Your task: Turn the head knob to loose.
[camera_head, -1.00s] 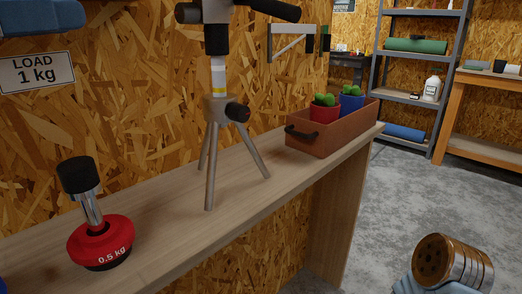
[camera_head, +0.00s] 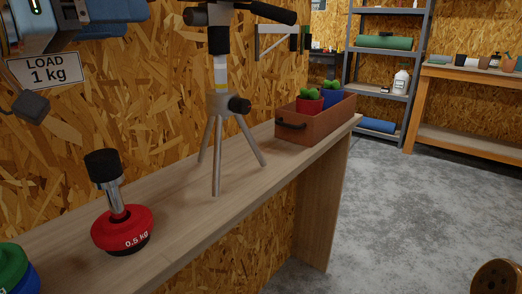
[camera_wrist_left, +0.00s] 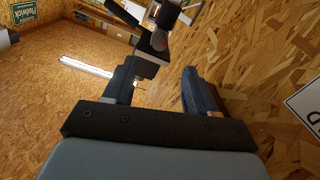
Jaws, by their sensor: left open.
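A small camera tripod (camera_head: 221,110) stands on the bench with its legs spread. Its dark head (camera_head: 217,35) has a round black head knob (camera_head: 195,16) on the left and a handle (camera_head: 265,12) to the right. A lower knob (camera_head: 240,104) sits on the collar. My left gripper (camera_head: 65,30) is at the upper left, partly cut off, apart from the tripod. In the left wrist view my left gripper (camera_wrist_left: 158,82) is open and empty, with the tripod head (camera_wrist_left: 146,64) and a round grey knob (camera_wrist_left: 162,40) beyond its fingers.
A red 0.5 kg weight (camera_head: 122,232) and a green and blue one (camera_head: 12,268) stand at the bench's left. A brown planter box (camera_head: 318,118) with cactus pots stands behind right. The LOAD sign (camera_head: 43,70) is on the wall. Bare bench lies around the tripod.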

